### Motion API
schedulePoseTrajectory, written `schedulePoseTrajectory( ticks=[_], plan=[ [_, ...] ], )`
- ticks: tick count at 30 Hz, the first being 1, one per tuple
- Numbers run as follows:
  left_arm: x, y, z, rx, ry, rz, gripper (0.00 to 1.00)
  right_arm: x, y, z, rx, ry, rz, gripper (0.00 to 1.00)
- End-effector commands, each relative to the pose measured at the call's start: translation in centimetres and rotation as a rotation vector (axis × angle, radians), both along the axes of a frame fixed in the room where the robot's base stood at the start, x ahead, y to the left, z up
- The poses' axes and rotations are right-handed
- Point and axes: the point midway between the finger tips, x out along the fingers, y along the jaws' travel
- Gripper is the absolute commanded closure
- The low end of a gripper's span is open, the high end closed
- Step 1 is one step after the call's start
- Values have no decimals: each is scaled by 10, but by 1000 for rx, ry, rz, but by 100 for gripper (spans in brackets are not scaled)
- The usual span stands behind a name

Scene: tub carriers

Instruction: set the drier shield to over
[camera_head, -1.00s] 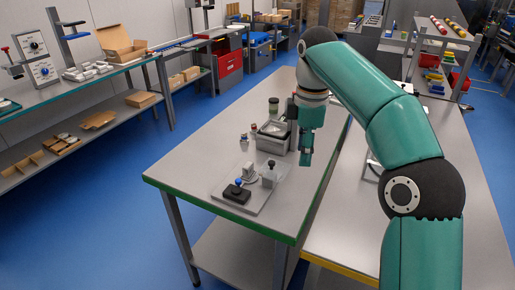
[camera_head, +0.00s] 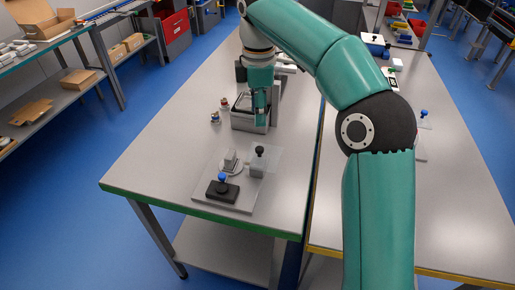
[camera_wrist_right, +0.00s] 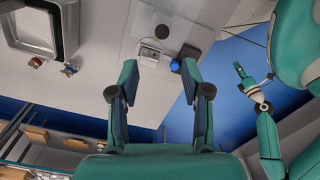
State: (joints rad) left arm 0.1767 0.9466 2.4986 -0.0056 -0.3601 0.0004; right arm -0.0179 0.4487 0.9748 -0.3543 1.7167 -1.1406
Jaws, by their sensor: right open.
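The drier (camera_head: 237,182) is a flat grey plate on the near part of the left table. It bears a black box with a blue knob (camera_head: 222,177), a small light block on a disc (camera_head: 231,161), and a grey see-through piece with a black knob (camera_head: 260,160) on the right, apparently the shield. It stands beside the disc. My right gripper (camera_head: 262,105) is beyond the drier, in front of a grey tray. In the right wrist view its fingers (camera_wrist_right: 160,72) are open and empty; the black knob (camera_wrist_right: 162,31) shows ahead between them. My left gripper (camera_wrist_right: 250,82) shows small at the right there, its jaws unclear.
The table's green front edge (camera_head: 200,219) is near the drier. Bare table lies left of the drier. A second table (camera_head: 460,200) adjoins on the right.

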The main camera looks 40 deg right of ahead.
Motion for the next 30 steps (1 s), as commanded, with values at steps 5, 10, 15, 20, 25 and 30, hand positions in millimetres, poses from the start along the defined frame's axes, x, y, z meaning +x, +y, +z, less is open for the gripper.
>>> schedulePoseTrajectory(
  ticks=[5, 10, 15, 20, 25, 30],
  plan=[
    [0, 0, -14, 0, 0, 0, 60, -2, -2, -42, 0, 2, -5, 52],
    [0, 0, -19, 0, 1, 0, 60, -3, -2, -76, 0, 3, -6, 52],
    [0, 0, -21, 0, 0, 0, 60, -2, -3, -99, 0, 0, -8, 52],
    [0, 0, -22, 0, 0, 0, 60, -2, -3, -109, 0, -1, -9, 52],
    [0, 0, -22, 0, 0, 0, 60, -3, -3, -111, 0, -1, -9, 52],
    [0, 0, -22, 0, 0, 0, 60, -3, -3, -111, 0, -1, -9, 57]
  ],
)
